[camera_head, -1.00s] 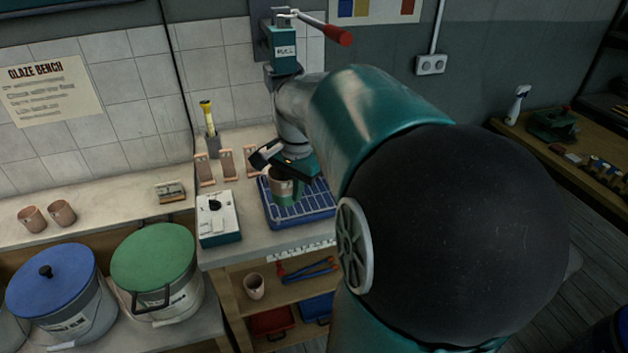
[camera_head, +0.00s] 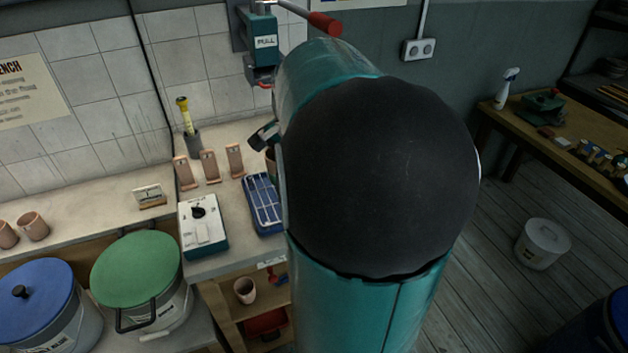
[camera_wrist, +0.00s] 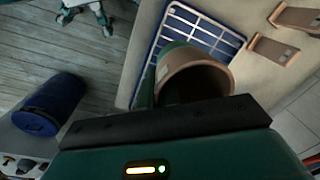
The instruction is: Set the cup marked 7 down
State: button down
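A tan cup (camera_wrist: 196,72) with a green lower part shows in the wrist view, its dark open mouth towards the wrist camera. No number is readable on it. A teal finger of my gripper (camera_wrist: 148,92) lies along its left side; the other finger is hidden. The gripper seems shut on the cup. Behind the cup is a blue rack with white bars (camera_wrist: 205,32); I cannot tell whether they touch. In the head view the rack (camera_head: 262,205) is partly covered by my arm, which hides most of the cup and gripper.
A white-topped control box (camera_head: 203,225) stands left of the rack. Several tan test tiles (camera_head: 209,166) stand behind. Two plain cups (camera_head: 32,226) are on the left shelf, another (camera_head: 245,290) below the bench. A lever press (camera_head: 264,45) is on the wall above.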

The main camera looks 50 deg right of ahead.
jog(key=d+f, duration=0.2)
jog(key=d, duration=0.1)
jog(key=d+f, duration=0.5)
jog(key=d, duration=0.1)
jog(key=shift+s+d+f, duration=0.15)
jog(key=shift+s+d, duration=0.05)
jog(key=shift+d, duration=0.05)
jog(key=shift+w+d+f, duration=0.1)
jog(key=shift+d+f, duration=0.05)
jog(key=shift+f, duration=0.05)
jog(key=shift+d+f, duration=0.15)
jog(key=shift+f, duration=1.5)
jog(key=shift+f, duration=0.1)
jog(key=c, duration=1.6)
grip_release()
jog(key=shift+f, duration=0.1)
